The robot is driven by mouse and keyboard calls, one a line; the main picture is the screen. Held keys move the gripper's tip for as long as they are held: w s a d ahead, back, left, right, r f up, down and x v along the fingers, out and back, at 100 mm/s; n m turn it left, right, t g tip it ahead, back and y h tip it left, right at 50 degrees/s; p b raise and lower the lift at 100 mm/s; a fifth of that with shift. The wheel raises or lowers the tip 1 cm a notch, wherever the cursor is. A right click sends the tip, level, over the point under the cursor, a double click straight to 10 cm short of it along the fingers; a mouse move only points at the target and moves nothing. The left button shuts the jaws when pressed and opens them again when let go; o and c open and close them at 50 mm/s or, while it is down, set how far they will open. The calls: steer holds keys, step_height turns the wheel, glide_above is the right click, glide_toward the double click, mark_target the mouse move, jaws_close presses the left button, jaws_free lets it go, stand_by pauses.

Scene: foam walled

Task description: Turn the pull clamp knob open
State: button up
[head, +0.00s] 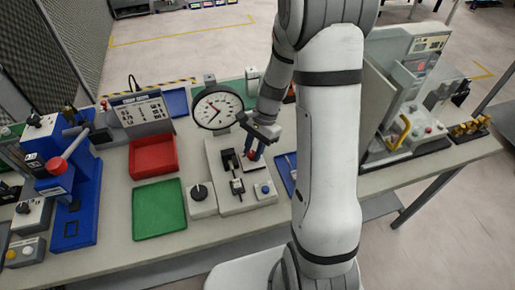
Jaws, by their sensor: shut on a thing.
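My gripper (254,153) reaches down over a pale fixture plate (231,203) at the middle of the bench. Its fingers are shut on a small red knob (252,156), which shows only partly between the fingertips. The knob sits by a dark clamp mechanism (236,182) on the plate. The gripper and its wrist hide part of the knob and the mount behind it, so the knob's exact turn cannot be told. A round dial gauge (217,108) stands just behind the fixture.
A red tray (153,157) and a green tray (159,209) lie left of the fixture. A small box with a black knob (199,191) stands close beside it. A blue press (75,200) stands far left, and a grey machine (410,95) stands to the right.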

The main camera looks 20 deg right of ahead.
steer(key=n, duration=0.2)
steer(key=n+g+h, duration=0.1)
steer(key=n, duration=0.1)
steer(key=shift+a+n, duration=0.2)
steer(key=shift+n, duration=0.1)
steer(key=n+g+h+b, duration=0.1)
steer(key=n+h, duration=0.1)
steer(key=n, duration=0.2)
steer(key=shift+a+f+n, duration=0.1)
steer(key=shift+n, duration=0.2)
steer(key=o, duration=1)
steer(key=v, duration=0.8)
steer(key=shift+b, duration=0.35)
